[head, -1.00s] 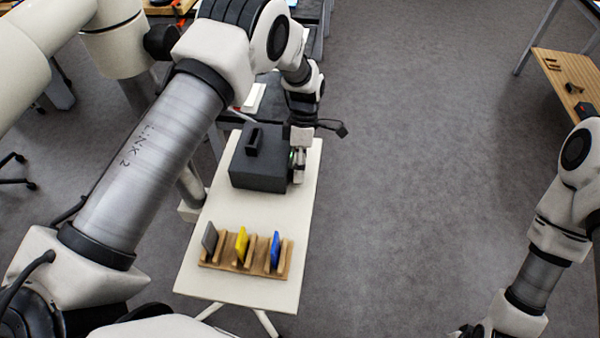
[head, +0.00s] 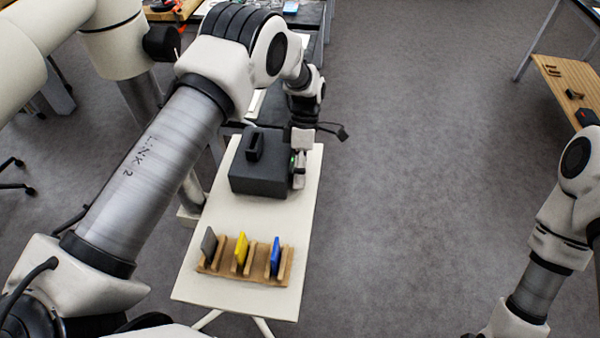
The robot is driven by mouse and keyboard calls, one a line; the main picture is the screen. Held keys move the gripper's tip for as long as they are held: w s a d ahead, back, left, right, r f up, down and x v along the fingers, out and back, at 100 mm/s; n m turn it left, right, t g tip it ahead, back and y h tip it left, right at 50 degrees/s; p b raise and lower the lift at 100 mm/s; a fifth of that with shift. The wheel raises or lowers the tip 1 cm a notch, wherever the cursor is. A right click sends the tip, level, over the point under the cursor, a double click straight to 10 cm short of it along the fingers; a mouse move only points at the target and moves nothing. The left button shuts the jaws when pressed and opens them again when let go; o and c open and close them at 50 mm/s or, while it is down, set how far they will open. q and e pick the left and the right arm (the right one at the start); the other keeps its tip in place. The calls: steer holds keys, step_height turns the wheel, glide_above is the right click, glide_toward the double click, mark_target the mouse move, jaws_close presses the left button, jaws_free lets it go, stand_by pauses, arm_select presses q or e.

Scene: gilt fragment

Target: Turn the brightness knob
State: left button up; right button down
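A dark grey box (head: 258,178) with a black handle-like piece (head: 254,146) on top stands on the white table (head: 240,215). My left gripper (head: 298,172) points down at the box's right side, very close to it. A small green glow shows between the box and the gripper. I cannot make out the brightness knob; that side of the box is turned away and partly covered by the gripper. Whether the gripper's fingers are open or shut, or touch anything, is too small to tell.
A wooden rack (head: 243,270) at the table's near end holds a grey plate (head: 209,244), a yellow plate (head: 241,248) and a blue plate (head: 275,255). A wooden table (head: 566,85) with small items stands at the far right. The floor between is clear.

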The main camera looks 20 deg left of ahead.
arm_select(q)
steer(key=v, duration=1.2)
steer(key=shift+w, duration=0.1)
